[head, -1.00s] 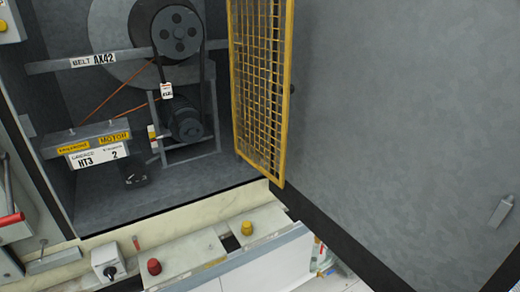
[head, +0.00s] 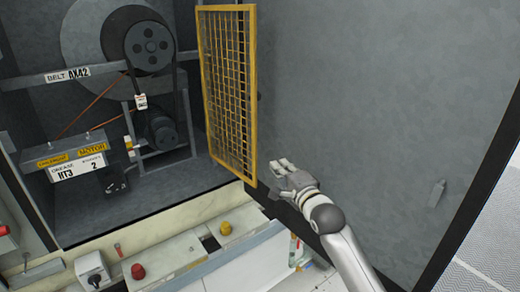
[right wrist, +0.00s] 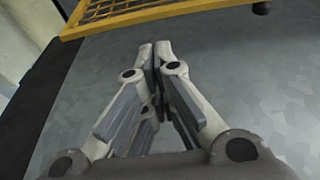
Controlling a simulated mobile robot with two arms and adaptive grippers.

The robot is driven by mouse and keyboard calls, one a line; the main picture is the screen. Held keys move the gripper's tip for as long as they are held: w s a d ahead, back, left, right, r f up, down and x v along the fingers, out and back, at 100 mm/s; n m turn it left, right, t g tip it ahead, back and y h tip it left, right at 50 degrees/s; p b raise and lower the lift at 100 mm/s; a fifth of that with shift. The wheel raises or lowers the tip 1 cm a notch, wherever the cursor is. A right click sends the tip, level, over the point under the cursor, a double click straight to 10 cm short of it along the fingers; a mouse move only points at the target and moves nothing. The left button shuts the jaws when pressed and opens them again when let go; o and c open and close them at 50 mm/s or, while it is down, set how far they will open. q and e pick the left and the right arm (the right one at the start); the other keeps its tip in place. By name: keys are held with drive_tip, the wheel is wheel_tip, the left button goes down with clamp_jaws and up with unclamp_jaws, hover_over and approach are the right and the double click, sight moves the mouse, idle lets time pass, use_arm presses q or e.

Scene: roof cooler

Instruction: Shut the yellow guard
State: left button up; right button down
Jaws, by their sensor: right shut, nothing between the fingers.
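The yellow guard (head: 228,90) is a mesh panel in a yellow frame, standing swung open at the right side of the machine bay. My right gripper (head: 278,166) is shut and empty, just right of the guard's lower right corner and in front of the grey door panel. In the right wrist view the shut fingers (right wrist: 154,48) point toward the guard's frame (right wrist: 150,17), which crosses the top of the picture. A gap shows between fingertips and frame there. A dark round knob (right wrist: 262,8) sits at the frame's edge. My left gripper is not in view.
The bay holds a belt and pulleys (head: 150,46), a motor (head: 160,130) and a labelled bar (head: 75,158). A ledge below carries a red button (head: 138,271) and a yellow button (head: 225,228). The large grey door panel (head: 370,100) fills the right.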

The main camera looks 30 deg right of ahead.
drive_tip(key=w+p, duration=0.1)
drive_tip(key=w, duration=0.2)
drive_tip(key=w+d, duration=0.1)
drive_tip(key=w, duration=0.2)
drive_tip(key=w+p, duration=0.1)
drive_tip(key=w, duration=0.3)
drive_tip(key=shift+d+r+p, duration=0.2)
drive_tip(key=shift+d+p, duration=0.1)
drive_tip(key=shift+p, duration=0.05)
drive_tip(key=shift+a+f, duration=0.1)
